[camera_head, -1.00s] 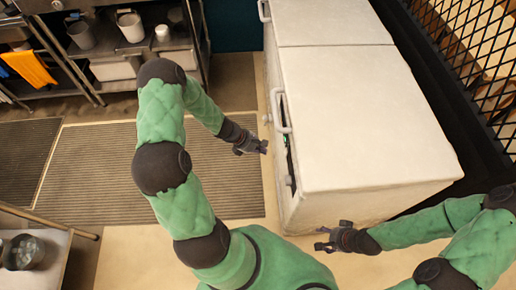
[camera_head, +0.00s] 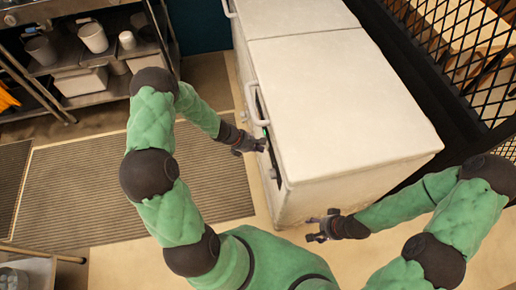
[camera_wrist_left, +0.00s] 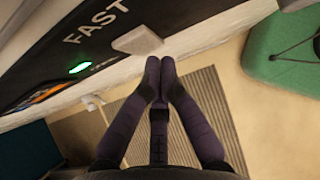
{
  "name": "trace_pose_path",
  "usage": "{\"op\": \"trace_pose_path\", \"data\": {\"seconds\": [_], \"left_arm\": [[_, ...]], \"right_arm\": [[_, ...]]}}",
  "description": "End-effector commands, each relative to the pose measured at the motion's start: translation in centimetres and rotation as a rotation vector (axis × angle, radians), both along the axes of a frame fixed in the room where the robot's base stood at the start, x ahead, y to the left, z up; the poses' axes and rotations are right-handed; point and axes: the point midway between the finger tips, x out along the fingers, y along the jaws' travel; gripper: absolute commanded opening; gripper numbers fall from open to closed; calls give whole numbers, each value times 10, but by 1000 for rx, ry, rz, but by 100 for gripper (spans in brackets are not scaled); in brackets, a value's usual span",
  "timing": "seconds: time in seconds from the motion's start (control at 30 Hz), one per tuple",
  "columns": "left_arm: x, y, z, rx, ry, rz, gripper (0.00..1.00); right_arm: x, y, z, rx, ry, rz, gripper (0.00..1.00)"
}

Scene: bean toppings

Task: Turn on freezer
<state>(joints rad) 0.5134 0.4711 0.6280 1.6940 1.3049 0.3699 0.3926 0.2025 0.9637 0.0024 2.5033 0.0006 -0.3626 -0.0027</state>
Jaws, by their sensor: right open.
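The white chest freezer (camera_head: 345,105) stands right of my left arm in the head view, lids down. Its dark control panel (camera_wrist_left: 40,65) fills the upper left of the left wrist view, with the word FAST, a lit green light (camera_wrist_left: 80,68) and a pale switch or knob (camera_wrist_left: 137,40). My left gripper (camera_head: 262,143) is beside the freezer's front. In the left wrist view its fingertips (camera_wrist_left: 160,72) are together and empty, just below the pale knob; contact is unclear. My right gripper (camera_head: 315,228) is open and empty near the freezer's near end.
A metal shelf (camera_head: 90,65) with pots stands at the upper left. A ribbed mat (camera_head: 80,185) lies on the floor left of the freezer. A freezer handle (camera_head: 254,105) juts out near my left gripper. A mesh barrier (camera_head: 460,60) runs along the right.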

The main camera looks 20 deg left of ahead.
Motion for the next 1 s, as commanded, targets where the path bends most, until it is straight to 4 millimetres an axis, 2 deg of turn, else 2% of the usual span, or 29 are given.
{"op": "trace_pose_path", "data": {"seconds": [0.13,1.0], "left_arm": [[5,-5,-7,-8,-8,-1,0],[4,-5,13,-9,-6,-1,0]], "right_arm": [[0,0,-11,0,0,0,64],[0,0,6,0,0,0,64]]}}
